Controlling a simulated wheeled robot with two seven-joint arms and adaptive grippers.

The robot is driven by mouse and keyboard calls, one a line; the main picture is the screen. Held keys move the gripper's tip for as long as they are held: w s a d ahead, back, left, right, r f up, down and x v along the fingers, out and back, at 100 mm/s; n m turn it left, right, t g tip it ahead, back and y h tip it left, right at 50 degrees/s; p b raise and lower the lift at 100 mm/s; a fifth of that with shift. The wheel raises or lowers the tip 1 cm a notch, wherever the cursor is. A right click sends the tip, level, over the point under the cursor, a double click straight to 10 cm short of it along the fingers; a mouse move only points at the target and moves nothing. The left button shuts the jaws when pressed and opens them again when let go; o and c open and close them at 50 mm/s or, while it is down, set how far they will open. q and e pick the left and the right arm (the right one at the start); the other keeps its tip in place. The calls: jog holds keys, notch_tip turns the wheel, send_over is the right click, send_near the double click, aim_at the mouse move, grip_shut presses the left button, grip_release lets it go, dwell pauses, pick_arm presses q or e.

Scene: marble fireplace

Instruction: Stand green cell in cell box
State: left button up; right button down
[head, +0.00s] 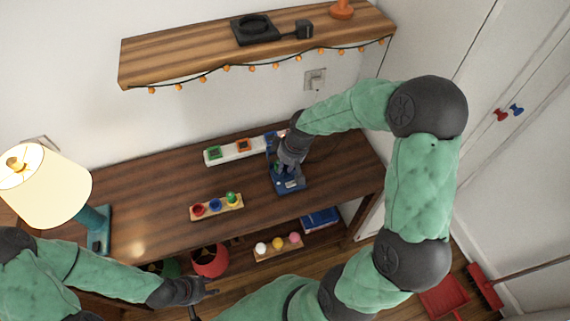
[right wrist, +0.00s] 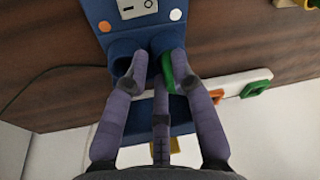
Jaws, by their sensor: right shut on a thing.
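The cell box (head: 291,186) is a blue block on the wooden table. In the right wrist view the cell box (right wrist: 118,45) shows two round sockets and a pale switch panel; the left socket (right wrist: 122,66) looks empty. My right gripper (head: 284,170) is over the box, and its fingers (right wrist: 160,62) are closed around the green cell (right wrist: 168,74). The green cell is at the right socket, mostly hidden by the fingers; I cannot tell how deep it sits. My left gripper (head: 205,300) is empty, fingers spread, in front of the table.
A white strip (head: 225,156) with green and orange square pieces lies behind the box. A wooden tray (head: 228,209) with red, blue and green pieces is left of it. A lamp (head: 45,185) stands far left. A shelf (head: 190,62) hangs above.

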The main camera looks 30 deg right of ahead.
jog(key=shift+f+b, duration=0.3)
jog(key=shift+f, duration=0.2)
jog(key=c, duration=1)
grip_release()
jog(key=shift+o, duration=0.2)
jog(key=shift+r, duration=0.1)
jog(key=v, duration=1.2)
